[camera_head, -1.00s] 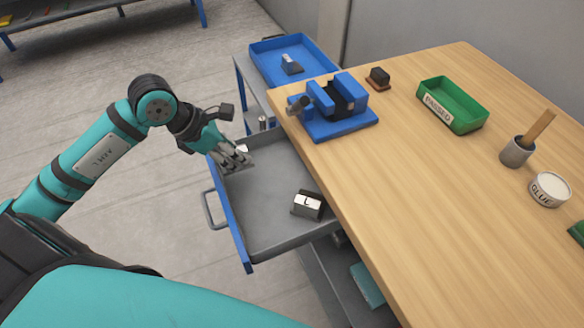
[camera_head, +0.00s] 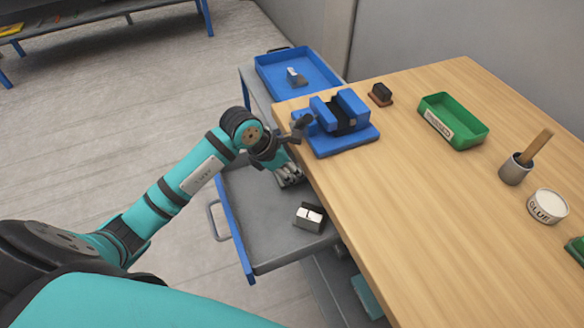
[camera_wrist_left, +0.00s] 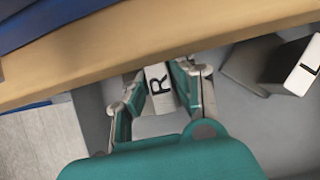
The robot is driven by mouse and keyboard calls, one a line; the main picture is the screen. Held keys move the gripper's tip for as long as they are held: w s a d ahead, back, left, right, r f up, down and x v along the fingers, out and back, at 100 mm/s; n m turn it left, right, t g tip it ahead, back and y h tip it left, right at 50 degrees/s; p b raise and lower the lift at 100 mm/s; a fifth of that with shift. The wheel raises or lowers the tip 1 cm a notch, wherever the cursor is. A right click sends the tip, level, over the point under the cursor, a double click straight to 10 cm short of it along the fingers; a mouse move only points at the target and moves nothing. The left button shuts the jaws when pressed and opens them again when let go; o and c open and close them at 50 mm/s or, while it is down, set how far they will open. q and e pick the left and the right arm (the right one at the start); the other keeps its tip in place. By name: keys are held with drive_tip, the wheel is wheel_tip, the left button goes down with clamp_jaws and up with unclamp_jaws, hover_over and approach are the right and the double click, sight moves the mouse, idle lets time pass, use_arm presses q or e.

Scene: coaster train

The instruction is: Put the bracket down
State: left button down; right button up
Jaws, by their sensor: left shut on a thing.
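My left gripper (camera_head: 289,178) is over the far part of the open grey drawer (camera_head: 262,226), close beside the workbench edge. In the left wrist view it is shut on a bracket marked R (camera_wrist_left: 158,78), between its two fingers. In the head view the fingers mostly hide this bracket. I cannot tell whether it touches the drawer floor. A second bracket (camera_head: 309,218) stands in the drawer towards the front; in the left wrist view it shows an L (camera_wrist_left: 308,66). My right gripper is not in view.
The wooden workbench (camera_head: 400,220) carries a blue vise (camera_head: 340,130), a dark block on a small base (camera_head: 380,94), a green bin (camera_head: 455,120), a grey cup (camera_head: 515,170) and a glue tub (camera_head: 547,206). A blue tray (camera_head: 325,88) behind holds a small grey part. The drawer's left half is clear.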

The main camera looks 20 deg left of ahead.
use_arm(q)
drive_tip(key=c, duration=1.1)
unclamp_jaws()
drive_tip(key=shift+c, duration=0.2)
drive_tip(key=v, duration=1.2)
drive_tip(key=shift+b, duration=0.35)
drive_tip(key=shift+s, duration=0.1)
